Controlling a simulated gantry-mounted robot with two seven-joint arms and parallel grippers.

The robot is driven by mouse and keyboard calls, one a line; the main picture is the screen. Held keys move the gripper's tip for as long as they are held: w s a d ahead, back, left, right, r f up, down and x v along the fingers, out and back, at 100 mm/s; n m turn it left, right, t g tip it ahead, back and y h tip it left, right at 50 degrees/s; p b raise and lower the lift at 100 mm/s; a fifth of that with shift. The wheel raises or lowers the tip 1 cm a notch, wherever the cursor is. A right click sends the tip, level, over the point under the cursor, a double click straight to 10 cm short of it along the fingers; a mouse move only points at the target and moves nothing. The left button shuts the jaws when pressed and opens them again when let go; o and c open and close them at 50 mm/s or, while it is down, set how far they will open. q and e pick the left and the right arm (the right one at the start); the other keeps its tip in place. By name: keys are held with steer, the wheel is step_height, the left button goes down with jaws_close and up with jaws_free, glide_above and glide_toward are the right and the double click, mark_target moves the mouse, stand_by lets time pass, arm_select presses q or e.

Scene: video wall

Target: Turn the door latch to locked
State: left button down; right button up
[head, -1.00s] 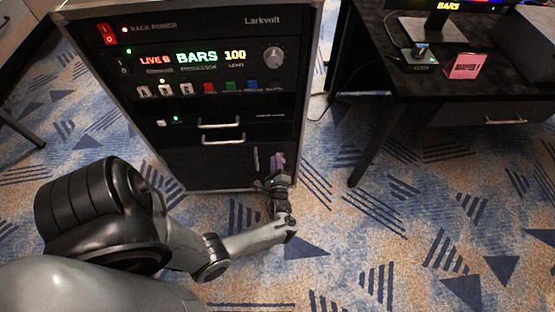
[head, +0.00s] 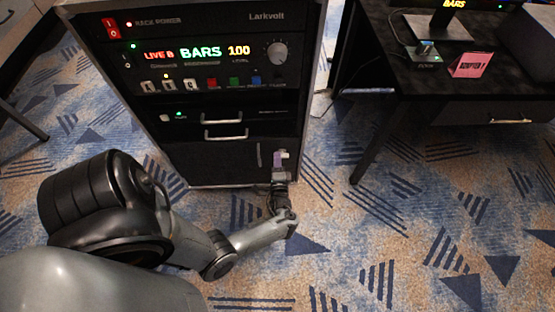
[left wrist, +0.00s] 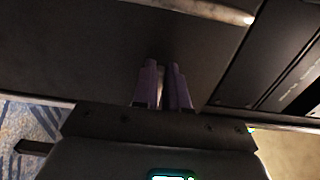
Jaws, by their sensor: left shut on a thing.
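The dark lower door (head: 215,165) of the equipment rack has a thin upright handle (head: 258,154) near its right side. My left gripper (head: 279,157) is at the door's right edge, to the right of that handle. In the left wrist view, the two purple fingers (left wrist: 163,88) point at the dark door face, close together. A small light piece of the door latch (left wrist: 160,92) shows between them, and the fingers are shut on it. Most of the latch is hidden by the fingers, so its angle cannot be told. My right gripper is out of view.
Above the door are two drawer handles (head: 224,134), lit displays, buttons and a round knob (head: 277,53). A black desk (head: 440,90) with a pink card (head: 470,65) stands at the right. The patterned carpet between rack and desk is clear.

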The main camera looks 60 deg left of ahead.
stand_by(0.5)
arm_select(q)
steer(key=c, duration=1.2)
jaws_free()
steer(key=shift+o, duration=0.2)
